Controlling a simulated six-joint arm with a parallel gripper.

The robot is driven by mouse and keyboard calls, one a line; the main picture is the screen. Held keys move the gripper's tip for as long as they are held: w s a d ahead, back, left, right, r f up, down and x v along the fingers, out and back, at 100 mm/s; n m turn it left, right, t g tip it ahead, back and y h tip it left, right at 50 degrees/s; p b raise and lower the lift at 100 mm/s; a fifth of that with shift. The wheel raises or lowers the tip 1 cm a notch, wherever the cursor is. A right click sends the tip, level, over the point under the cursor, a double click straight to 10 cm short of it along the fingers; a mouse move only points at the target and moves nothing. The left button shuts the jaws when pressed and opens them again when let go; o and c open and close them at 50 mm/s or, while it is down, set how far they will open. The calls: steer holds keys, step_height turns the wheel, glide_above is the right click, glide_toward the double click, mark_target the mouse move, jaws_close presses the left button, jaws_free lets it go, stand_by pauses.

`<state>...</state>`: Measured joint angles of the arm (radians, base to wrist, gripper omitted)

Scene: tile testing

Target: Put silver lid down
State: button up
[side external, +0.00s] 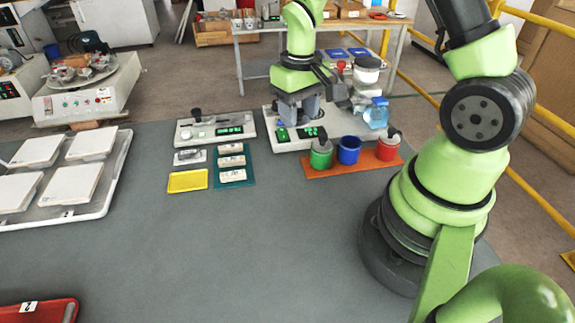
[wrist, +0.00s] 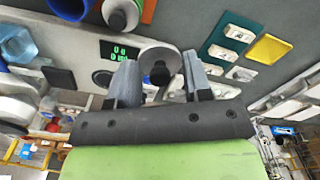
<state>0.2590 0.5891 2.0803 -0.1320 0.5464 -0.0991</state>
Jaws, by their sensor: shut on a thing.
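My gripper (side external: 301,112) is low over the white device with a green display (side external: 290,143) near the back of the table. In the wrist view my gripper (wrist: 160,82) is shut on the silver lid (wrist: 158,56), a round grey disc with a dark knob between the two fingers. The lid is hidden by my fingers in the side view. The green display (wrist: 121,52) lies just beyond the left finger in the wrist view. Whether the lid touches anything below it cannot be told.
Green (side external: 321,155), blue (side external: 349,150) and red cups (side external: 388,149) stand on an orange strip right of the device. A clear blue jug (side external: 376,113) stands behind them. Left are another device (side external: 207,137), a yellow tray (side external: 188,181) and a teal tray (side external: 222,165).

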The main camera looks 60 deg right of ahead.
steer(key=w+a+f, duration=0.1)
steer(key=w+a, duration=0.1)
steer(key=a, duration=0.1)
glide_above(283, 172)
step_height(283, 172, down, 6)
steer(key=shift+r, duration=0.15)
steer(key=shift+f, duration=2.3)
steer(key=shift+f, duration=0.1)
steer(key=o, duration=0.9)
